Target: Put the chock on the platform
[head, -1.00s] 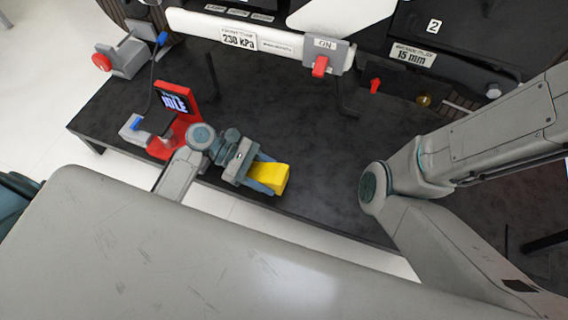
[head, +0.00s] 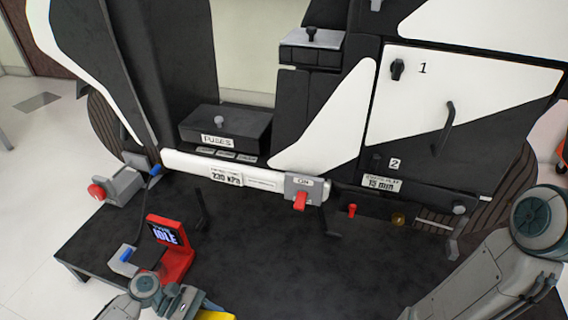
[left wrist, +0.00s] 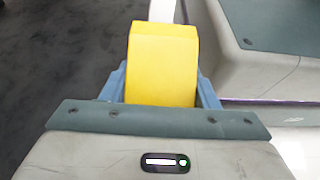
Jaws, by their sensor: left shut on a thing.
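A yellow chock (left wrist: 163,60) is held between the blue-grey fingers of my left gripper (left wrist: 162,88), as the left wrist view shows. In the head view only a bit of the chock (head: 216,314) shows at the bottom edge, with my left gripper (head: 192,303) partly cut off there. The gripper is shut on the chock. The black platform (head: 110,235) spreads under the front of the chassis rig. The head view does not clearly show whether the chock touches it. My right arm shows at the right, but its gripper is out of view.
A red stand with a tyre display (head: 172,245) and a grey box with a blue button (head: 123,255) are on the platform's left. A grey unit with a red knob (head: 122,187) is behind them. The rig's white bar (head: 195,165) crosses the back. The platform's middle is mostly clear.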

